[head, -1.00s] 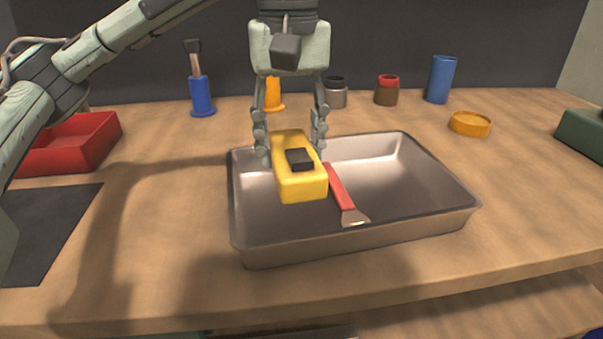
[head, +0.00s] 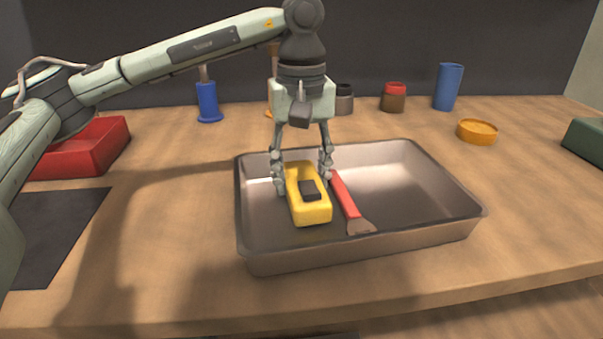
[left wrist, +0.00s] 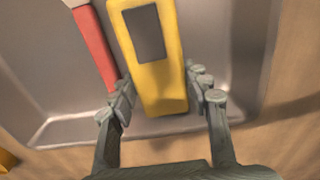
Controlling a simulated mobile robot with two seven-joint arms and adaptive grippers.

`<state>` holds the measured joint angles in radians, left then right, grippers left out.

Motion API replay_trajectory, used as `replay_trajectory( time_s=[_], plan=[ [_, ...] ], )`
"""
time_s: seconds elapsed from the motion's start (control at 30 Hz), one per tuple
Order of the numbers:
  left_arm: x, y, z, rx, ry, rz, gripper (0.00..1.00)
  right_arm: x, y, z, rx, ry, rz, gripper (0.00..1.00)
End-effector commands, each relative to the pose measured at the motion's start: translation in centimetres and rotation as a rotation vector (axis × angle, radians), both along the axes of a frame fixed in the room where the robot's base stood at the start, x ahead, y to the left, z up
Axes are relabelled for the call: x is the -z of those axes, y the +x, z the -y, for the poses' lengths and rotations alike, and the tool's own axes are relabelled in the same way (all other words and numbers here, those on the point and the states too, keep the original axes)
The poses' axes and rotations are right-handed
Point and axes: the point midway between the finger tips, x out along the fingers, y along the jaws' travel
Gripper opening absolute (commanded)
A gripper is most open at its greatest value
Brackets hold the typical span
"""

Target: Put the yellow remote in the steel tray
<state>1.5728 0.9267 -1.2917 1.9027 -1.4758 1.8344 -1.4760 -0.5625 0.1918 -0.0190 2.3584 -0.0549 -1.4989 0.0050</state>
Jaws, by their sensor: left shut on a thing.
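The yellow remote (head: 309,207), with a dark rectangular patch on top, is inside the walls of the steel tray (head: 360,244), in its left half. My left gripper (head: 302,180) points down and is shut on the remote's far end. In the left wrist view the remote (left wrist: 160,82) lies between the two fingers (left wrist: 160,100), over the tray floor (left wrist: 225,50). I cannot tell whether its underside touches the floor. My right gripper is not in view.
A red-handled scraper (head: 345,197) lies in the tray just right of the remote. A red bin (head: 85,150) and a dark mat (head: 45,235) are at left. A blue cylinder (head: 447,87), jars and an orange lid (head: 477,131) stand behind.

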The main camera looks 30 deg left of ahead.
Motion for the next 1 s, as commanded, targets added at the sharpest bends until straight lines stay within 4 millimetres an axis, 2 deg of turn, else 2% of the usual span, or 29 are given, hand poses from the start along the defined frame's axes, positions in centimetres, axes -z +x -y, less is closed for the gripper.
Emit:
replay_trajectory(
  time_s=[0.13, 0.17, 0.23, 0.6, 0.67, 0.77, 1.0],
  plan=[
    [0.3, 0.0, 0.0, 0.000, 0.000, 0.000, 0.11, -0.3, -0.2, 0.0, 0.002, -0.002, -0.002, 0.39],
    [0.3, 0.0, 0.0, 0.000, -0.001, -0.001, 0.49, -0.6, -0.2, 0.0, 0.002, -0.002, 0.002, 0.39],
    [0.2, 0.0, 0.0, 0.000, -0.001, -0.001, 0.56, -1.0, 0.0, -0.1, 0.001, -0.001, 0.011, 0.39],
    [-0.2, 0.0, 0.0, 0.000, 0.000, 0.000, 0.56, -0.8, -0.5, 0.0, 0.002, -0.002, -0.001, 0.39],
    [-0.6, 0.1, 0.0, -0.001, -0.001, 0.002, 0.56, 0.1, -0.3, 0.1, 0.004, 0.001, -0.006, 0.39],
    [-2.4, 0.1, 0.0, -0.001, -0.001, 0.002, 0.56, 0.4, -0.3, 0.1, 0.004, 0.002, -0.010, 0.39],
    [-7.8, 0.1, 0.1, -0.001, -0.002, 0.003, 0.56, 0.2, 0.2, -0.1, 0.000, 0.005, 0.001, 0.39]
  ],
)
